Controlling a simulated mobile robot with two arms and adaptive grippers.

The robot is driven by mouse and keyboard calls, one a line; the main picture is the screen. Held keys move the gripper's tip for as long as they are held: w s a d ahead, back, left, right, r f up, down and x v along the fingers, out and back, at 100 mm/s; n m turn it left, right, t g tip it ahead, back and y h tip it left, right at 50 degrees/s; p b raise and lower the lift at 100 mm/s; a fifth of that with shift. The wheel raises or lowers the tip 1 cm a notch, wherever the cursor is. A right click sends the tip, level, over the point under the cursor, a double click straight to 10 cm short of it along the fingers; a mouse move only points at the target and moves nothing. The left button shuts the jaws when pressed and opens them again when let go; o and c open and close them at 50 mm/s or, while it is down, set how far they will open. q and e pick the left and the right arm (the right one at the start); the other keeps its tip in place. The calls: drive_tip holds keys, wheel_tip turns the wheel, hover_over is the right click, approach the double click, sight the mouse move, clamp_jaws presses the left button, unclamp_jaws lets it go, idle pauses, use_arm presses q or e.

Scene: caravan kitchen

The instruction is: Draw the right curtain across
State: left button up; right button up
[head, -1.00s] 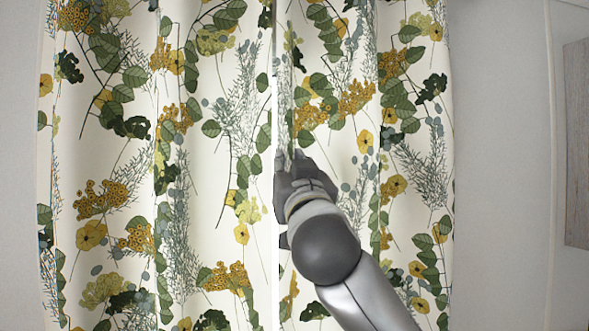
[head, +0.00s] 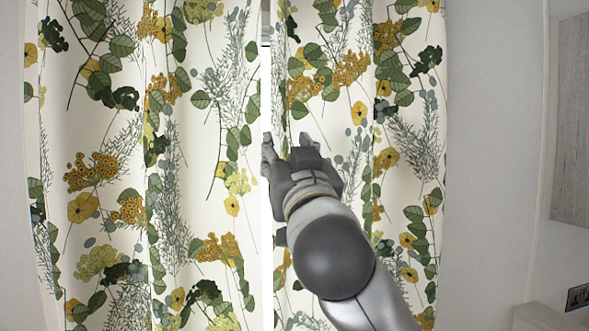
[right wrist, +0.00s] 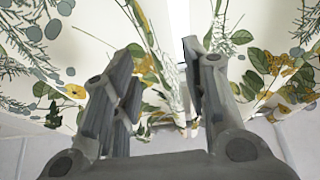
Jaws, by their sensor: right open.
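The right curtain (head: 345,110), white with green leaves and yellow flowers, hangs spread out in the head view. Its inner edge is close beside the left curtain (head: 130,150), with a narrow bright gap between them. My right gripper (head: 287,148) is at that inner edge, in front of the cloth. In the right wrist view its fingers (right wrist: 160,62) are apart, with patterned cloth (right wrist: 255,60) beyond and around them. I cannot tell whether any finger touches the cloth. My arm hides the lower inner part of the right curtain. My left gripper is out of view.
A plain wall (head: 490,150) flanks the right curtain, with a grey wooden panel (head: 572,120) farther right. A pale ledge (head: 545,318) and a small dark picture-like item (head: 578,297) show at the lower right. Space before the wall looks clear.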

drive_tip(key=v, duration=0.6)
drive_tip(key=shift+f, duration=0.1)
